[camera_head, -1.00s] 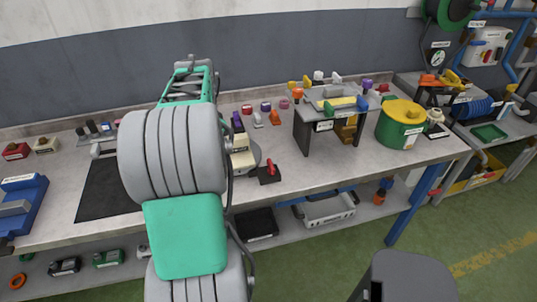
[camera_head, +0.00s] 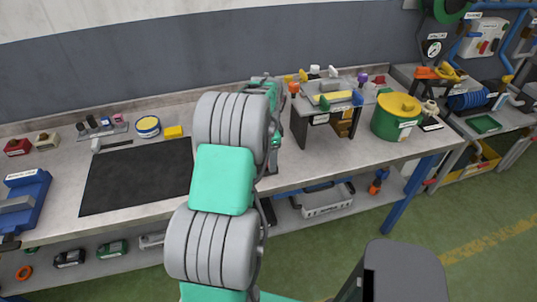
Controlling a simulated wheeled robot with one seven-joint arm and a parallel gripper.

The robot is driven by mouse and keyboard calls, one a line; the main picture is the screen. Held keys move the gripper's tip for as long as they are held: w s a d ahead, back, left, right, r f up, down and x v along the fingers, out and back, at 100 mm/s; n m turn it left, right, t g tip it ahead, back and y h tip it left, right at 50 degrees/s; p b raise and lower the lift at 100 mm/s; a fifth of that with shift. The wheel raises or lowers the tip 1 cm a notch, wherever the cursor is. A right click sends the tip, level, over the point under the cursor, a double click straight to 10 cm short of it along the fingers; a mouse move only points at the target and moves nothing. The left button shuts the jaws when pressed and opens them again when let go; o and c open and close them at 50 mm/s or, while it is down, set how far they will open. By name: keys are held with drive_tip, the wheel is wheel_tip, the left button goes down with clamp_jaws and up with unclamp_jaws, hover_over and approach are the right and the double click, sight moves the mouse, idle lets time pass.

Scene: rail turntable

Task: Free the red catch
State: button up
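No red catch shows now. The small red lever on a dark block, seen a second ago near the bench's front edge, is hidden behind my arm. The wrist end of my arm (camera_head: 270,95) is over the middle of the workbench (camera_head: 150,188), just left of the dark stand (camera_head: 300,128). My gripper's fingers are hidden behind the arm links, so I cannot see whether they touch or hold anything.
A black mat (camera_head: 135,180) lies clear on the left. Behind it are a blue-rimmed round tin (camera_head: 148,126) and a yellow block (camera_head: 174,132). A green drum with a yellow lid (camera_head: 398,118) stands right of the stand. A blue vise (camera_head: 24,200) is at far left.

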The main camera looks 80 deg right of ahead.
drive_tip(key=shift+c, duration=0.5)
drive_tip(key=c, duration=1.3)
